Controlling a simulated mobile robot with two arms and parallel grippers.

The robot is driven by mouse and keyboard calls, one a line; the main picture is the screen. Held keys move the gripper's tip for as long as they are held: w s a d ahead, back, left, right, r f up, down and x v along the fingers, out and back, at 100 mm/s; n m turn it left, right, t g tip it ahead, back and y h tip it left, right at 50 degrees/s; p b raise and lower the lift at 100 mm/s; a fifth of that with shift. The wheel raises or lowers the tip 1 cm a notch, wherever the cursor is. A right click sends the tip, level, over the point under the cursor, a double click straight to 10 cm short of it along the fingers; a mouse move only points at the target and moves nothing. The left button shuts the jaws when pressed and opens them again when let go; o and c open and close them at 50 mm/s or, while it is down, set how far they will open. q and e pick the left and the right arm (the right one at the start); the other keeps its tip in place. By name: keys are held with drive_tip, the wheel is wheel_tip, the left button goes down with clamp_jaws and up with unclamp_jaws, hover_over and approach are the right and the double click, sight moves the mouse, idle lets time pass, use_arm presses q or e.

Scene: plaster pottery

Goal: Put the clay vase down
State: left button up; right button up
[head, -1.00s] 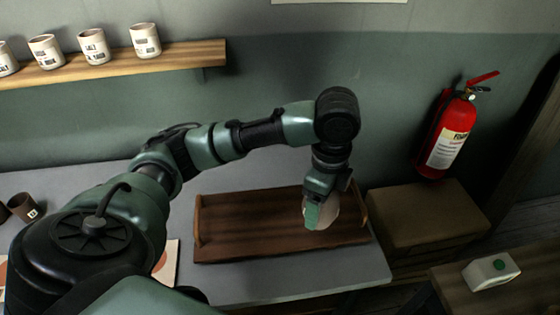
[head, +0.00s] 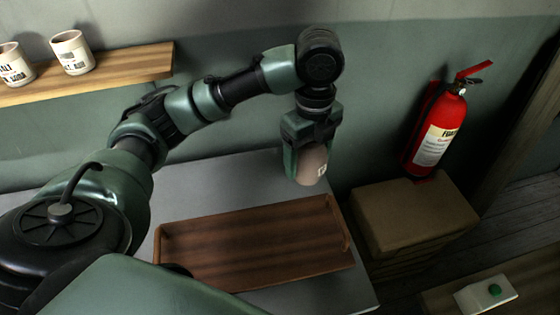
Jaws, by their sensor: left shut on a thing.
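The clay vase (head: 312,165) is a pale pinkish-beige piece with a small white label on its right side. My left gripper (head: 306,168) points down and is shut on the vase, with a finger along its left side. The vase hangs above the grey table, near the far right edge of the brown wooden tray (head: 250,243). The tray looks empty. The top of the vase is hidden by the gripper. My right gripper is not in view.
A cardboard box (head: 415,215) stands right of the grey table (head: 215,180). A red fire extinguisher (head: 434,135) hangs on the wall above it. A wooden shelf (head: 110,70) with white pots (head: 72,52) is at upper left.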

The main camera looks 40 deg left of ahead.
sight(305, 182)
use_arm(q)
drive_tip(key=f, duration=0.4)
drive_tip(key=s+f+p, duration=0.1)
drive_tip(key=f, duration=0.1)
drive_tip(key=shift+s+d+f, duration=0.1)
drive_tip(key=shift+d+f, duration=0.1)
drive_tip(key=shift+f, duration=0.15)
drive_tip(key=f, duration=0.3)
drive_tip(key=f+p, duration=0.1)
drive_tip(key=f, duration=0.6)
drive_tip(key=shift+w+a, duration=0.1)
drive_tip(key=shift+w, duration=0.15)
drive_tip(key=shift+f, duration=0.45)
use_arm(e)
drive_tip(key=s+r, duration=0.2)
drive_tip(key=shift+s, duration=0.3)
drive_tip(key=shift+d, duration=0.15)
use_arm(q)
drive_tip(key=o, duration=1.7)
drive_tip(key=shift+f, duration=0.1)
drive_tip(key=shift+o, duration=0.5)
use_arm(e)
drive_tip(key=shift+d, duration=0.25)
